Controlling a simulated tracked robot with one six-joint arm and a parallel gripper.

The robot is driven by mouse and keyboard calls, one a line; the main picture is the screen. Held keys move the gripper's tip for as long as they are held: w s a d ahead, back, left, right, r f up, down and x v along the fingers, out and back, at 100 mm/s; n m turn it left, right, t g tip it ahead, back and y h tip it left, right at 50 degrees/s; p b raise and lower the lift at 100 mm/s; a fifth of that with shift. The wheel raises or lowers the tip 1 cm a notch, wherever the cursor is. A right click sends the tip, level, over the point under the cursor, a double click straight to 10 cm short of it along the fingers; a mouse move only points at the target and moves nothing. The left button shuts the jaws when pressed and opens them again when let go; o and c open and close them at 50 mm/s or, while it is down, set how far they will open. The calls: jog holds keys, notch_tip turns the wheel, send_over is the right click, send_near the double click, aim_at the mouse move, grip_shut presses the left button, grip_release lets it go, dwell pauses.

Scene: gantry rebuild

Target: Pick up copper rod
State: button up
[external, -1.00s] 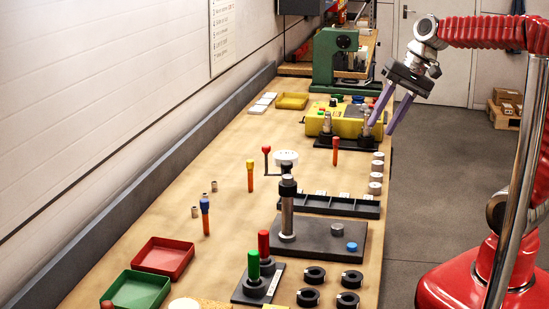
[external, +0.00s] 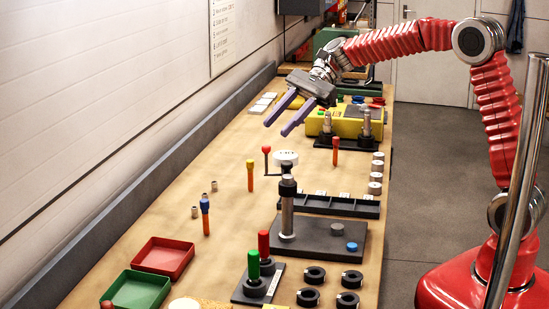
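My gripper (external: 276,129) is open and empty, above the far half of the bench, its purple fingers pointing down and left. Three upright orange, copper-like rods stand on the bench: one with a yellow top (external: 250,178), one with a red top (external: 335,154) and one with a blue top (external: 206,219). I cannot tell which is the copper rod. In the picture the yellow-topped rod is below the fingertips, the red-topped one to their right, and the blue-topped one nearer the camera. None is touched.
A yellow box (external: 350,126) and a green machine (external: 327,42) stand at the back. A dark plate (external: 315,243) bears a metal post. Red (external: 163,256) and green (external: 140,288) trays lie at the near left. A red-topped pin (external: 266,158) stands mid-bench. The left strip is largely clear.

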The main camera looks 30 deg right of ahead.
jog(key=w+a+f+m+g+y, duration=0.1)
jog(key=w+a+f+m+y, duration=0.15)
jog(key=a, duration=0.35)
jog(key=shift+h, duration=0.25)
jog(key=f, duration=1.4)
jog(key=shift+w+d+f, duration=0.1)
jog(key=shift+w+f, duration=0.25)
send_near(209, 210)
jog(key=a+f, duration=0.2)
jog(key=a, duration=0.1)
jog(key=shift+w+a+f, duration=0.1)
jog(key=shift+a+f, duration=0.05)
jog(key=shift+f, duration=0.15)
jog(key=shift+a, duration=0.5)
jog(key=x, duration=0.5)
jog(key=shift+s+a, duration=0.2)
